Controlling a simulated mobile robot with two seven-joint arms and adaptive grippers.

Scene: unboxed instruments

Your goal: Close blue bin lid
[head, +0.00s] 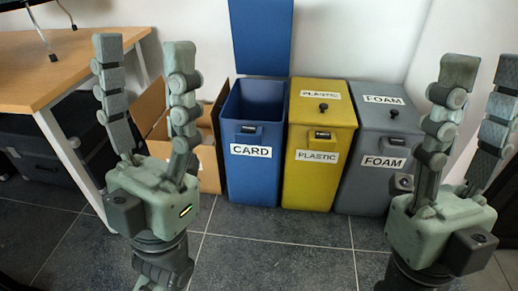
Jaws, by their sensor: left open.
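The blue bin (253,178) labelled CARD stands on the floor in the middle of the head view. Its blue lid (260,38) is up, standing upright at the back against the wall, and the bin's top is open. My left gripper (138,62) is open and empty, pointing up, in front of and to the left of the blue bin. My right gripper (479,85) is open and empty, pointing up at the right, in front of the grey bin. Neither gripper touches the bin or its lid.
A yellow PLASTIC bin (317,170) and a grey FOAM bin (373,185) stand closed to the right of the blue bin. An open cardboard box (208,170) is at its left, partly behind my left gripper. A wooden desk (50,62) is at the left. The tiled floor in front is clear.

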